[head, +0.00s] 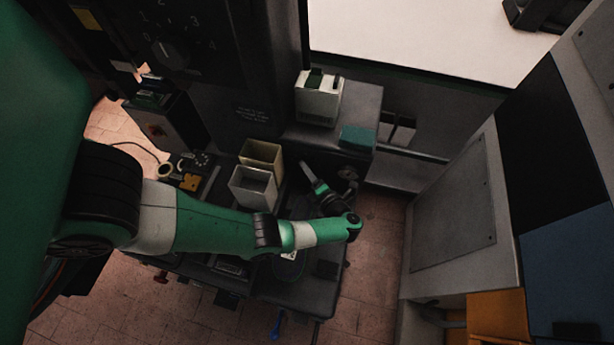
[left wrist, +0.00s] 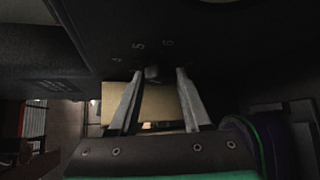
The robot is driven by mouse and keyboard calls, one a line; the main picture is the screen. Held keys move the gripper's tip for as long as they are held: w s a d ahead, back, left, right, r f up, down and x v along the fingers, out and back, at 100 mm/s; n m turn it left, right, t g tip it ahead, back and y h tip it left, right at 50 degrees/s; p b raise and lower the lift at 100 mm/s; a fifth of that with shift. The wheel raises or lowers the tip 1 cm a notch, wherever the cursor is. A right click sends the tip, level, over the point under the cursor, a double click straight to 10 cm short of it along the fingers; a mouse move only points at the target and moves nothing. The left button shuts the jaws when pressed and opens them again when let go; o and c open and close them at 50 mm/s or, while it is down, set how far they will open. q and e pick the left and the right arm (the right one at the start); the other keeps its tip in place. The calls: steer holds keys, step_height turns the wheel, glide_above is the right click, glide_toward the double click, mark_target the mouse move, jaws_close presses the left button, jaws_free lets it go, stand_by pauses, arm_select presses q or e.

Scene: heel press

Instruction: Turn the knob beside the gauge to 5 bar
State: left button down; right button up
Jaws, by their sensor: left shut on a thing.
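In the left wrist view, a small dark knob (left wrist: 153,73) stands out from a dark panel. The numerals 4, 5 and 6 are printed around it, with 5 just above and left of the knob. My left gripper (left wrist: 158,76) has its two grey fingers on either side of the knob and is shut on it. No pointer mark on the knob can be made out. In the head view my left gripper (head: 305,170) is a small dark shape at the wrist's end, and the knob in its jaws cannot be made out. The gauge cannot be made out. My right gripper is not in view.
A larger numbered dial (head: 170,54) is on the dark upright at upper left. Two open bins, a tan one (head: 262,152) and a white one (head: 252,187), stand beside my left forearm. A white box (head: 319,98) and a teal block (head: 357,138) sit on the grey ledge behind.

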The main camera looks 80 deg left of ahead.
arm_select(q)
steer(key=shift+f+m+g+y+b, duration=0.15)
steer(key=shift+m+g+y+b, duration=0.35)
steer(key=shift+b, duration=0.5)
steer(key=shift+c, duration=1.8)
jaws_free()
steer(key=shift+d, duration=0.1)
steer(key=v, duration=1.1)
steer(key=shift+d+b, duration=0.25)
steer(key=shift+b, duration=0.2)
steer(key=shift+a, duration=0.1)
